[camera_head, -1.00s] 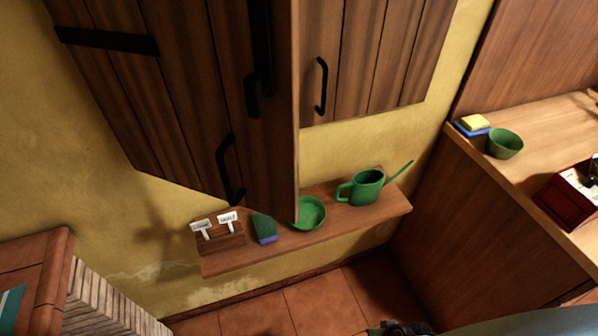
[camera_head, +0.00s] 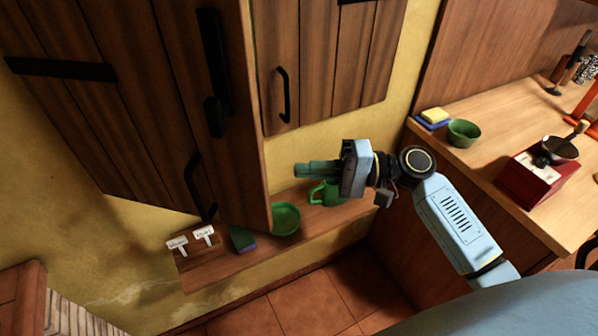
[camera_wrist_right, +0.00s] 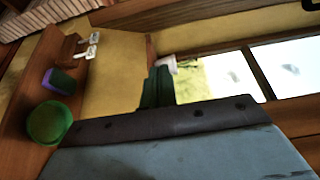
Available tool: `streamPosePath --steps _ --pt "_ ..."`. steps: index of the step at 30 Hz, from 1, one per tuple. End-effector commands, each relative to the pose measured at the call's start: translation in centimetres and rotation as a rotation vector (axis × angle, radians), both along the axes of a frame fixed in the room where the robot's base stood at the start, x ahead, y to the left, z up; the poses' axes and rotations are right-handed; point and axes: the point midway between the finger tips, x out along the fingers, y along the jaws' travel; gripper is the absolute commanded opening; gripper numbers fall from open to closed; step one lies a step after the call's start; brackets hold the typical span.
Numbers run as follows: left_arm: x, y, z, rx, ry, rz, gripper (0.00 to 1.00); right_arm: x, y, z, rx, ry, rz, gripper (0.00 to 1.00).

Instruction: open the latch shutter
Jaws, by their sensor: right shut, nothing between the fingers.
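The left wooden shutter (camera_head: 140,120) stands swung out from the wall, its free edge towards me. A black latch bar (camera_head: 213,70) is upright near that edge, with a black curved handle (camera_head: 195,190) lower down. The right shutter (camera_head: 345,60) lies flat against the wall, with its own black handle (camera_head: 284,95). My right gripper (camera_head: 300,170) is shut and empty, to the right of the left shutter's edge and below the right shutter, its green fingers pointing left. In the wrist view the fingers (camera_wrist_right: 157,88) point towards a bright window (camera_wrist_right: 230,75). My left gripper is out of view.
Below is a wall shelf (camera_head: 215,268) with a green bowl (camera_head: 286,219), a sponge (camera_head: 242,239), small white signs (camera_head: 204,236) and a green watering can (camera_head: 322,195) partly hidden by my gripper. A counter (camera_head: 490,110) at right holds a bowl (camera_head: 464,133) and a red box (camera_head: 530,178).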

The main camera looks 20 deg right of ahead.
Motion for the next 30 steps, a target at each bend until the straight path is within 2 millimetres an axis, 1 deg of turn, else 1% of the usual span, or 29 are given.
streamPosePath --steps 1,10,11,12,15,19,23,30 --pt "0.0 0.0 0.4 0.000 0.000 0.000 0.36 0.4 1.0 0.3 0.003 0.000 0.001 0.00" --pt "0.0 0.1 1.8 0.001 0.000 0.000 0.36 3.2 6.9 0.2 0.003 0.000 -0.001 0.00" --pt "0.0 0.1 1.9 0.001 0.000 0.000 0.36 3.4 7.3 0.2 0.002 0.000 -0.001 0.00" --pt "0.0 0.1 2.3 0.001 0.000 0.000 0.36 2.8 7.8 0.1 0.001 0.004 -0.001 0.00" --pt "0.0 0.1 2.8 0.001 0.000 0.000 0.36 1.5 8.6 0.1 0.000 0.003 -0.002 0.00" --pt "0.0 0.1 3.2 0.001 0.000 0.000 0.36 0.6 9.3 0.0 -0.001 0.003 -0.003 0.00" --pt "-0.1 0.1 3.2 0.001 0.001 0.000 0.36 0.2 9.6 -0.1 -0.001 0.002 -0.003 0.00" --pt "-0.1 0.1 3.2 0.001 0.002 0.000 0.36 0.2 9.6 -0.1 -0.001 0.002 -0.003 0.00"
